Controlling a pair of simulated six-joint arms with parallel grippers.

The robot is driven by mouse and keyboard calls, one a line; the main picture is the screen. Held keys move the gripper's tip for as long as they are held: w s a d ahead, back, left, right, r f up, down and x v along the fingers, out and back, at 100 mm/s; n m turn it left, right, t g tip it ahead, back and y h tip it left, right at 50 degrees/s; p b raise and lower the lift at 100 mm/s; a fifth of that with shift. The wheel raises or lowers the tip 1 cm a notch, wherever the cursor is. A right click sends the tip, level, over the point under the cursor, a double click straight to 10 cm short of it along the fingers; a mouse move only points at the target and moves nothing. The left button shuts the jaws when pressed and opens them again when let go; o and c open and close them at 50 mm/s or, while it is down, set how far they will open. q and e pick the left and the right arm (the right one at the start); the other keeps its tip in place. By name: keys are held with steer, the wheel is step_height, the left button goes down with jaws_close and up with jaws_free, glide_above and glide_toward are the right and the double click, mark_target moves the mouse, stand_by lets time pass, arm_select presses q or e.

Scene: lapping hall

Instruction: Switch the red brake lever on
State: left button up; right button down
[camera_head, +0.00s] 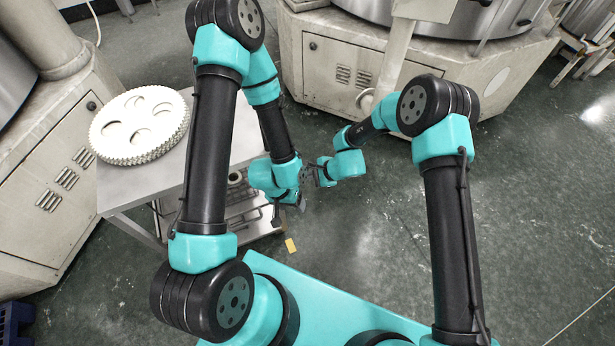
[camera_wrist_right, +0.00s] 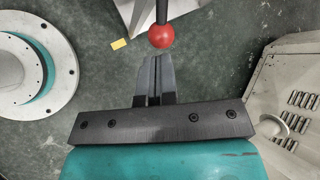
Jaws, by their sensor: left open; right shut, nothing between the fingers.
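The red ball knob (camera_wrist_right: 161,36) of the brake lever shows in the right wrist view, at the end of a dark rod (camera_wrist_right: 163,11) that runs up out of the picture. My right gripper (camera_wrist_right: 152,58) is shut and empty, its fingertips pointing at the knob with a small gap in the picture. In the head view my right gripper (camera_head: 309,177) is beside my left wrist. My left gripper (camera_head: 290,208) is open, just below it, near the right side of the metal table. I cannot make out the lever in the head view; my arms may hide it.
A white toothed disc (camera_head: 139,124) with holes lies on the metal table (camera_head: 122,194). Pale machine cabinets stand at the left (camera_head: 45,185) and at the back (camera_head: 345,62). A yellow marker (camera_head: 291,245) lies on the dark green floor. The floor to the right is largely clear.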

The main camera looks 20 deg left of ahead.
steer(key=v, duration=1.1)
steer(key=shift+w+d+f, duration=0.15)
steer(key=shift+w+d, duration=0.15)
steer(key=shift+w, duration=0.05)
steer(key=shift+d, duration=0.1)
steer(key=s+d+f+n+h, duration=0.1)
steer(key=s+d, duration=0.4)
steer(key=d, duration=0.6)
steer(key=s+d+f+n+t+h, duration=0.1)
steer(key=s+d+f+n+h, duration=0.1)
steer(key=d, duration=1)
steer(key=s+d+f+n+h, duration=0.1)
steer(key=s+d+f+n, duration=0.1)
steer(key=s+d+n, duration=0.3)
steer(key=s+d, duration=0.3)
steer(key=d, duration=0.4)
steer(key=shift+d+f+h, duration=0.25)
steer(key=shift+f+h, duration=0.15)
steer(key=shift+w+a, duration=0.1)
steer(key=shift+w, duration=0.05)
